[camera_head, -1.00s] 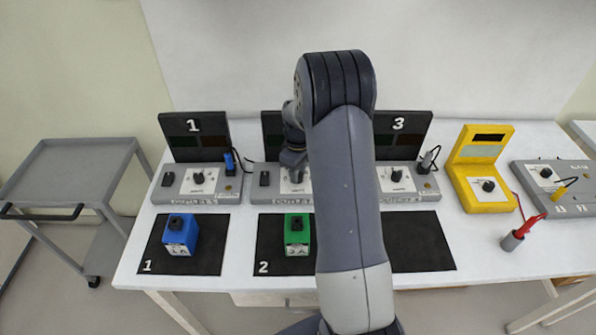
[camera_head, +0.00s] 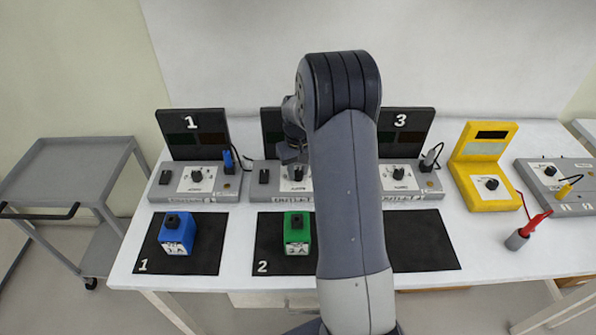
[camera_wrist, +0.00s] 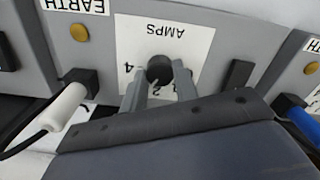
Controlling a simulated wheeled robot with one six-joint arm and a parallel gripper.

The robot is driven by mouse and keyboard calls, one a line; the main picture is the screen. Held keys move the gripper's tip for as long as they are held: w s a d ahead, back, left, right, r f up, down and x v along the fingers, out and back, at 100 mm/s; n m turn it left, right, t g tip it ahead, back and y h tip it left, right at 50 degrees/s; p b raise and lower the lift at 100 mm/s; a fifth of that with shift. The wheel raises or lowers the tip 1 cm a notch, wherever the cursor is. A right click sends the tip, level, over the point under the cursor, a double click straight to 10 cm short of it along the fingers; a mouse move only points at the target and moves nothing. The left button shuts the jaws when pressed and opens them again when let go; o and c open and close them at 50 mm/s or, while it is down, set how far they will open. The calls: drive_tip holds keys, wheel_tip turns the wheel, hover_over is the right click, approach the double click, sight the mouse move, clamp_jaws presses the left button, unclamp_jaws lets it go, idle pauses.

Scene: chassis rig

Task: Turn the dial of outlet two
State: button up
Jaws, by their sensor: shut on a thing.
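Outlet two's grey unit (camera_head: 256,194) stands in the middle of the bench, partly hidden behind my arm in the head view. In the wrist view its white AMPS plate (camera_wrist: 188,27) appears upside down, with a 4 visible beside the black round dial (camera_wrist: 159,68). My gripper (camera_wrist: 158,76) has one finger on each side of the dial and is shut on it. The fingers hide part of the scale, and I cannot read where the dial points. In the head view my gripper (camera_head: 297,172) is small and mostly dark against the unit.
Outlet one (camera_head: 222,190) and outlet three (camera_head: 428,186) stand close on either side. A blue box (camera_head: 178,240) and a green box (camera_head: 297,238) sit on black mats in front. A yellow meter (camera_head: 470,176) is at right. A white plug (camera_wrist: 62,108) is near the gripper.

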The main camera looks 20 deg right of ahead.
sight(298, 173)
drive_tip(key=shift+m, duration=0.8)
drive_tip(key=o, duration=1)
drive_tip(key=shift+c, duration=0.2)
drive_tip(key=shift+r, duration=0.1)
wheel_tip(298, 173, up, 11)
drive_tip(key=b, duration=0.1)
drive_tip(key=shift+f, duration=0.2)
